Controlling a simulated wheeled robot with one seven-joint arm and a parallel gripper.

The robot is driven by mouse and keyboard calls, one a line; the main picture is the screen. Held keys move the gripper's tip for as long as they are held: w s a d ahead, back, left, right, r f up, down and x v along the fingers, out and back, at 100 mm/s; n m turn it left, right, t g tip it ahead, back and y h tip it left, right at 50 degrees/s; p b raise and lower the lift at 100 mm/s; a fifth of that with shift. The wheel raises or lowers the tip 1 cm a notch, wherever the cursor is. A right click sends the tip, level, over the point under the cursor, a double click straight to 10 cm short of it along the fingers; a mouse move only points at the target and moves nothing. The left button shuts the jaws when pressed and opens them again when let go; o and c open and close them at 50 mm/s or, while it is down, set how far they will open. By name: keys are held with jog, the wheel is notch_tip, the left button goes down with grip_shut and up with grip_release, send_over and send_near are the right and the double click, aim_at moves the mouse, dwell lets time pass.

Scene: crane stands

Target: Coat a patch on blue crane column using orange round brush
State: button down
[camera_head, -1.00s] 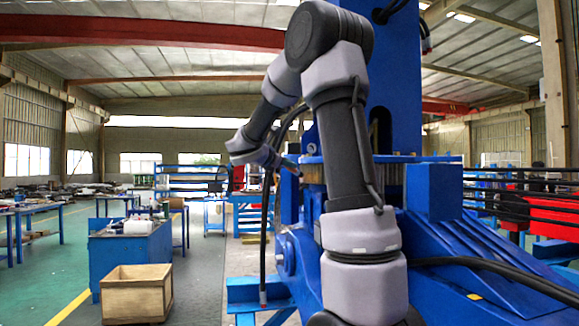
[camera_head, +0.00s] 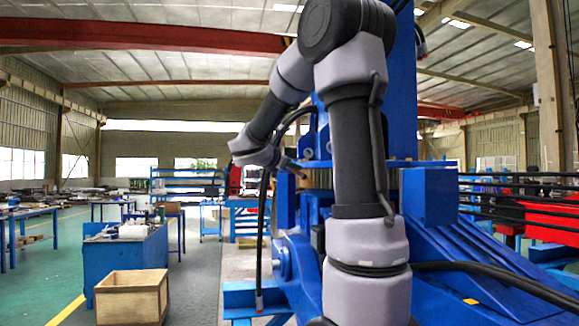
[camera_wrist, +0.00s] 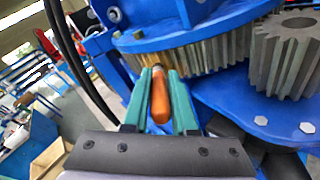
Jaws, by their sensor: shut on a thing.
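In the wrist view my gripper (camera_wrist: 160,84) is shut on the orange round brush (camera_wrist: 160,100). The orange handle lies between the two green fingers, and a dark end points away from me. The bristle tip is too small to make out. The blue crane column (camera_head: 404,85) rises behind my arm in the head view, partly hidden by it. In the head view the gripper end is small, at the left of the crane, and the brush is not clear there. In the wrist view the crane's toothed ring (camera_wrist: 200,52) lies just beyond the fingers.
A large pinion gear (camera_wrist: 286,58) stands at the right of the wrist view on a blue plate. A black hose (camera_head: 264,230) hangs beside the crane base. A blue cabinet (camera_head: 125,262) and a wooden crate (camera_head: 132,298) stand at the left, with open floor around them.

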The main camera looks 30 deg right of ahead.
jog(key=shift+s, duration=2.95)
jog(key=w, duration=1)
jog(key=shift+w+a, duration=0.25)
jog(key=shift+w, duration=0.1)
jog(key=a, duration=0.6)
jog(key=shift+s, duration=0.2)
jog(key=a, duration=0.3)
jog(key=shift+s, duration=0.1)
